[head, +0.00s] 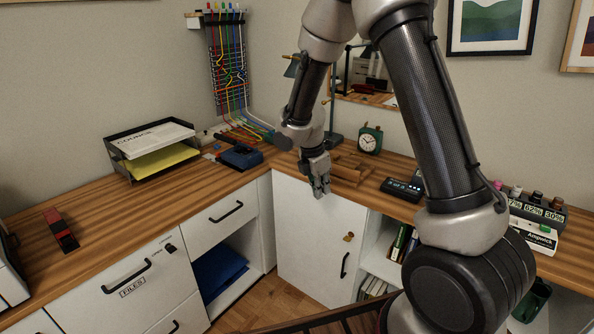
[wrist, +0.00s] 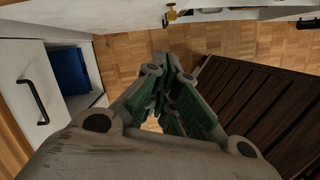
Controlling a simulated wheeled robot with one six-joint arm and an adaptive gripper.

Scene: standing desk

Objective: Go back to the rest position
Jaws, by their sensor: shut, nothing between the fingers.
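My gripper (head: 320,186) hangs from my arm in the middle of the head view, pointing down in front of the corner of the wooden desk. Its fingers are together with nothing between them. In the wrist view my gripper (wrist: 172,92) shows from behind, with green-sided fingers over the wooden floor. The cabinet door (head: 310,235) with a brass lock stands behind and below it in the head view.
A wooden tray (head: 350,172), a green clock (head: 369,140) and a dark device (head: 403,189) sit on the desk near my arm. A two-tier paper tray (head: 152,150) stands at left. An open compartment holds a blue folder (head: 217,268). A dark slatted surface (wrist: 255,110) shows below.

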